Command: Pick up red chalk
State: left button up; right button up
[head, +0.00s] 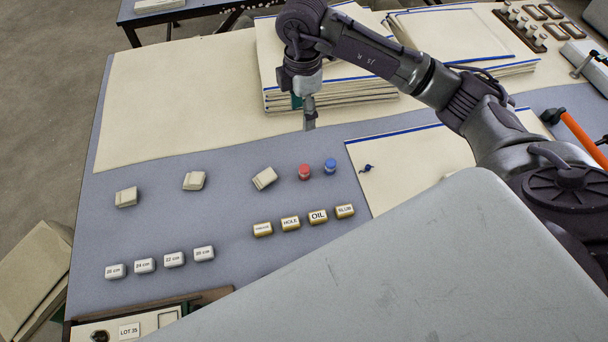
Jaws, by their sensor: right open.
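The red chalk (304,172) is a small red cylinder-like piece on the grey-blue table mat (190,225). It sits just left of a similar blue piece (330,166). My right gripper (310,120) points down from the arm that comes in from the right. It is open and empty, behind the red chalk and in front of a stack of folded cloth. It is apart from the chalk. My left gripper does not show.
Cream blocks (264,179) lie left of the chalk. Labelled white and gold tags (318,216) stand in front. A cloth stack (335,95) rises close behind my right gripper. A blue-edged cloth (410,160) lies to the right.

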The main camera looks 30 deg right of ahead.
jog(key=b, duration=0.8)
send_over(304, 168)
notch_tip(304, 168, down, 10)
notch_tip(304, 168, down, 8)
jog(key=shift+w, duration=0.1)
jog(key=shift+f+p, duration=0.6)
jog(key=shift+f, duration=2.15)
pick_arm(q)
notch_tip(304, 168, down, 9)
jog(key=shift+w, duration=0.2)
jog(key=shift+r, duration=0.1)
pick_arm(e)
jog(key=shift+c, duration=0.3)
grip_shut()
